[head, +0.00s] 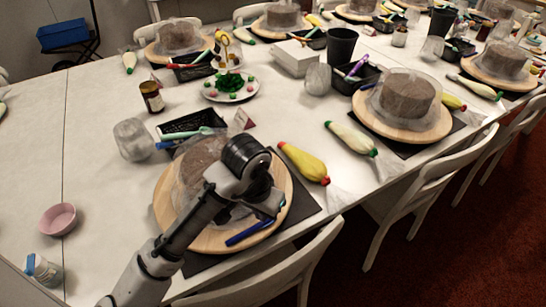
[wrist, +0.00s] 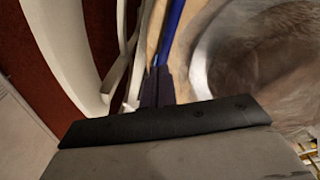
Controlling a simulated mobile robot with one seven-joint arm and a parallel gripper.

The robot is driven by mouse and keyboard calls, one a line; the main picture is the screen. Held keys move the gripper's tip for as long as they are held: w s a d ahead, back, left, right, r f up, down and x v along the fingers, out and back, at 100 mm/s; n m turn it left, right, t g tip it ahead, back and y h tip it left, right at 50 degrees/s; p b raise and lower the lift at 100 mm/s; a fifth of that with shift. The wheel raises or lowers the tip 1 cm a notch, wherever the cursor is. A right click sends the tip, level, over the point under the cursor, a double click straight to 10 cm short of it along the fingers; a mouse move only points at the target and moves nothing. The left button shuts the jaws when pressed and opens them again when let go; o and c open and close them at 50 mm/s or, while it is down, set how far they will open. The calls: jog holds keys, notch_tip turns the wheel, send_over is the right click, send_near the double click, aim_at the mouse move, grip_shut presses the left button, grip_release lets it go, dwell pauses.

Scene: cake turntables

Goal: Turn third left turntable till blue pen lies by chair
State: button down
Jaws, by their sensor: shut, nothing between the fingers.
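The nearest wooden turntable (head: 166,205) carries a brown cake (head: 200,168) in clear wrap. A blue pen (head: 250,232) lies on its front rim, on the side facing a white chair (head: 270,268). My gripper (head: 266,214) is shut and empty, low over the turntable's front right rim, close to the pen. In the wrist view, the shut fingers (wrist: 157,85) point along the rim, with the blue pen (wrist: 173,30) just ahead. The chair also shows there (wrist: 75,50). I cannot tell whether the fingers touch the pen or rim. My arm hides part of the cake and turntable.
A yellow piping bag (head: 304,162) lies right of the turntable. A black basket (head: 190,125) and a plastic cup (head: 133,140) stand behind it. Another turntable (head: 375,122) is at the right. The table's left part is mostly clear, with a pink bowl (head: 58,219).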

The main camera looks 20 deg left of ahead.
notch_tip(320, 180, up, 6)
jog(key=p, duration=0.5)
jog(key=shift+p, duration=0.3)
dwell(0.6)
